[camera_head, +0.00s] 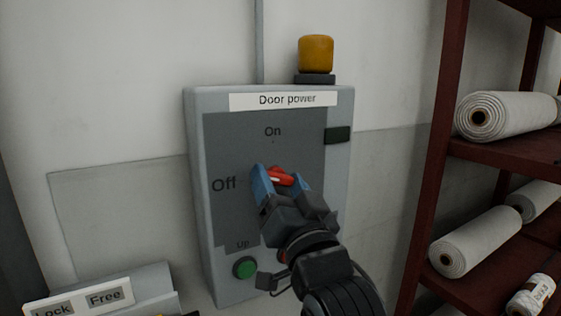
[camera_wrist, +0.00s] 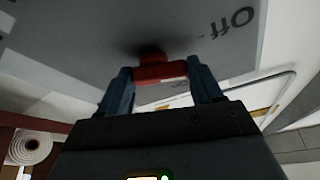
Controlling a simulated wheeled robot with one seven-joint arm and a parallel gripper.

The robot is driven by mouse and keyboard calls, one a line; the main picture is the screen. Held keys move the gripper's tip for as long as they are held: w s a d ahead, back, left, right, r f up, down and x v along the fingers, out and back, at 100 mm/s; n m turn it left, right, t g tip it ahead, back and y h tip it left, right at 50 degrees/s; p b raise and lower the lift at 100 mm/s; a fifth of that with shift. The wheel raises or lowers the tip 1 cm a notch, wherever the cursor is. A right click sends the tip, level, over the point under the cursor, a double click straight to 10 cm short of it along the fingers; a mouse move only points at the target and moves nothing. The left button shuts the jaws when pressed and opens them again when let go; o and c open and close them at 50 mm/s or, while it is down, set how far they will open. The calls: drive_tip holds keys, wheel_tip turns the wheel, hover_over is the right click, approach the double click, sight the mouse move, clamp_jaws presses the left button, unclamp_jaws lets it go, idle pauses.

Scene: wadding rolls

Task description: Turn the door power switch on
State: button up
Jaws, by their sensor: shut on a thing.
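The door power box (camera_head: 225,272) is a grey panel on the wall, with "On" printed above and "Off" at the left of its dark plate. The red switch handle (camera_head: 281,177) is in the middle of that plate. My gripper (camera_head: 277,178) is shut on it, with a blue finger on its left side. In the wrist view the red handle (camera_wrist: 160,70) sits between both blue fingers (camera_wrist: 160,88), below the upside-down word "Off". The fingers hide part of the handle, and I cannot tell exactly which way it points.
A green "Up" button (camera_head: 245,267) is low on the box, and a red button beside it is mostly hidden by my arm. An amber lamp (camera_head: 315,55) stands on top. A dark red shelf (camera_head: 428,165) with white rolls (camera_head: 505,115) is close on the right. A Lock/Free panel (camera_head: 80,301) is lower left.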

drive_tip(key=m+h, duration=0.1)
drive_tip(key=m, duration=0.2)
drive_tip(key=shift+s+a+m+h, duration=0.1)
drive_tip(key=shift+m+h, duration=0.2)
drive_tip(key=shift+m, duration=0.1)
drive_tip(key=m+h+b, duration=0.1)
drive_tip(key=m+b, duration=0.2)
drive_tip(key=shift+f+m+h, duration=0.1)
drive_tip(key=shift+m+h, duration=0.2)
drive_tip(key=m+b, duration=0.1)
drive_tip(key=m+h+b, duration=0.1)
drive_tip(key=m+g+b, duration=0.1)
drive_tip(key=m, duration=0.1)
drive_tip(key=shift+r+h, duration=0.25)
drive_tip(key=shift+h, duration=0.15)
drive_tip(key=shift+d+r+m+g+h+b, duration=0.15)
drive_tip(key=shift+m+g+h+b, duration=0.2)
drive_tip(key=shift+m, duration=0.8)
drive_tip(key=shift+d+m+g+h+b, duration=0.15)
drive_tip(key=shift+m+g+b, duration=0.3)
drive_tip(key=shift+m, duration=0.7)
drive_tip(key=shift+w, duration=0.2)
drive_tip(key=o, duration=1.1)
drive_tip(key=shift+c, duration=0.2)
drive_tip(key=shift+s, duration=0.1)
